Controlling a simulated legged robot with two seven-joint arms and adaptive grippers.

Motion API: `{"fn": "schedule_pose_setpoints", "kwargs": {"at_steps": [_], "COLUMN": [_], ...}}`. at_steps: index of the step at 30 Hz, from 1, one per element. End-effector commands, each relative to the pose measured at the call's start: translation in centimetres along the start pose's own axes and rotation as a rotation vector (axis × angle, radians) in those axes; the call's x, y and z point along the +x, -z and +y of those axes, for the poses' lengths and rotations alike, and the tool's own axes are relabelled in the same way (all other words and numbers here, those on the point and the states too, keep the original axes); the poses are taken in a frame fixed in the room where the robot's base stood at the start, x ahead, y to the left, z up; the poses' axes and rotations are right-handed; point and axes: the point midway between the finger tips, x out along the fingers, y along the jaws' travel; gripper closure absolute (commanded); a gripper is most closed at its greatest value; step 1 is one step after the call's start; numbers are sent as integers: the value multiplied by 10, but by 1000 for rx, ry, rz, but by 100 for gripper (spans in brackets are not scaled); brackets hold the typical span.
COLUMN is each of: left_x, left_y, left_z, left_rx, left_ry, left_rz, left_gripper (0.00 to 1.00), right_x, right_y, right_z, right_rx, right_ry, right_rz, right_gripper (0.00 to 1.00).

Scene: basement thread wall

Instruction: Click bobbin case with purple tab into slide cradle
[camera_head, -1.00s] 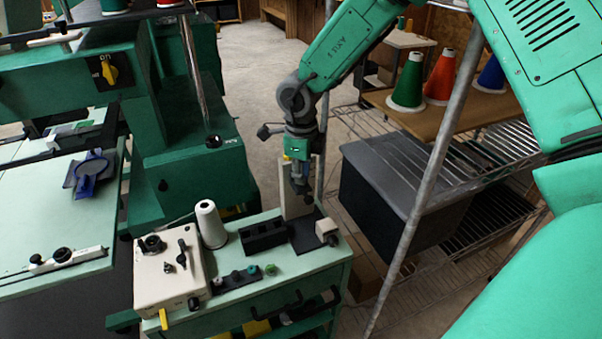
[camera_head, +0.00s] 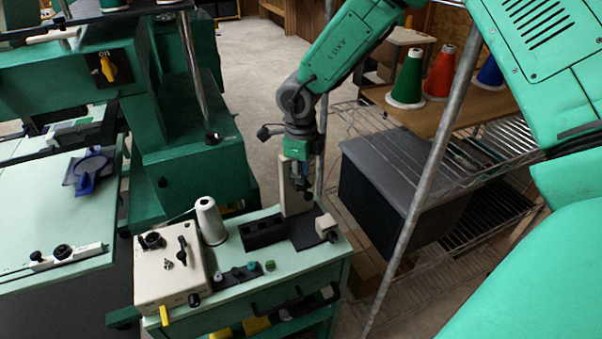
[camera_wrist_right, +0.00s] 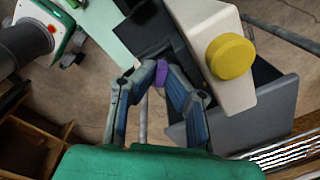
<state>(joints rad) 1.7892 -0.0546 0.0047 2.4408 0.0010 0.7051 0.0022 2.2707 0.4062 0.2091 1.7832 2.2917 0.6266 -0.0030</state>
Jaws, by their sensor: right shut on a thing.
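My right gripper (camera_head: 304,193) is above the right end of the green cart, beside an upright beige plate (camera_head: 289,196). In the right wrist view its fingers (camera_wrist_right: 162,74) are shut on a small purple piece (camera_wrist_right: 161,71), which I take for the bobbin case's purple tab. The rest of the case is hidden. A dark part (camera_wrist_right: 160,30) lies beyond the fingertips, and a beige block with a yellow round knob (camera_wrist_right: 231,56) is to their right. A black base (camera_head: 306,231) is under the gripper; I cannot tell which part is the slide cradle. My left gripper is not in view.
On the cart (camera_head: 236,302) stand a black block (camera_head: 262,233), a white thread cone (camera_head: 209,219), a beige winder box (camera_head: 170,272) and a black strip with several small knobs (camera_head: 232,279). A wire shelf with a grey bin (camera_head: 395,185) and metal post is to the right.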

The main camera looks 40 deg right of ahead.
Motion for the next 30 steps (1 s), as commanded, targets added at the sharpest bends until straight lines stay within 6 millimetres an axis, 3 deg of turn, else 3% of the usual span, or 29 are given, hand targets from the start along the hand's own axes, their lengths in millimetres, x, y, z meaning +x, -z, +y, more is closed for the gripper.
{"fn": "schedule_pose_setpoints", "kwargs": {"at_steps": [1,3,4,15,20,23,30], "left_x": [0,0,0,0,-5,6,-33], "left_y": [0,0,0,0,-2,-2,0], "left_z": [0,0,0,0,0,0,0], "left_rx": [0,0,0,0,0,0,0], "left_ry": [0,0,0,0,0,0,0], "left_rz": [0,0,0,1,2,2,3], "left_gripper": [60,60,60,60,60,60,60], "right_x": [0,0,0,-1,-11,-11,-58], "right_y": [0,0,0,-1,-2,-4,-3], "right_z": [0,0,0,-2,-3,-4,-5], "right_rx": [0,0,0,1,1,0,0], "right_ry": [0,0,0,3,5,8,1], "right_rz": [1,1,1,-2,-4,-6,-5], "right_gripper": [100,75,68,68,68,68,68]}}
